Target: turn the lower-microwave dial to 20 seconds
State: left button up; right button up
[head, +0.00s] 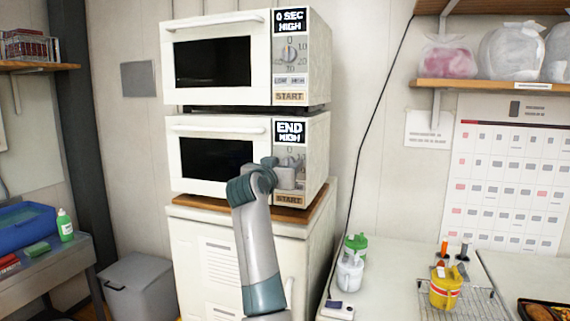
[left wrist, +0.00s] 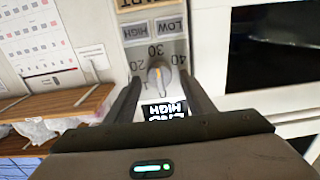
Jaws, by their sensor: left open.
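The display also shows upside down in the left wrist view (left wrist: 165,111). Its grey round dial (left wrist: 158,75) with an orange mark sits on the panel among printed numbers; the mark's exact setting is too small to tell. My left gripper (head: 288,170) is at the lower microwave's control panel and hides most of the dial in the head view. In the left wrist view the left gripper (left wrist: 159,82) is open, its fingers on either side of the dial; contact cannot be told. My right gripper is not in view.
The upper microwave (head: 212,28), reading 0 SEC HIGH, sits directly above. The lower START button (head: 289,199) is just below my left gripper. A wooden board (head: 250,219) on a white cabinet (head: 200,255) supports the microwaves. A white counter (head: 390,275) stands at right.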

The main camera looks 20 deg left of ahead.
pick_arm(q)
jog(key=c, duration=1)
jog(key=shift+n+p, duration=0.35)
jog(key=shift+n, duration=0.15)
jog(key=n+p, duration=0.2)
jog(key=n, duration=0.2)
jog(key=shift+r+n+p, duration=0.1)
jog(key=shift+n+p, duration=0.2)
jog(key=shift+p, duration=0.05)
jog(key=n+p, duration=0.2)
jog(key=n, duration=0.2)
jog(key=shift+a, duration=0.15)
jog(key=shift+f+n+p, duration=0.2)
jog(key=shift+n+p, duration=0.5)
jog(key=shift+n, duration=0.4)
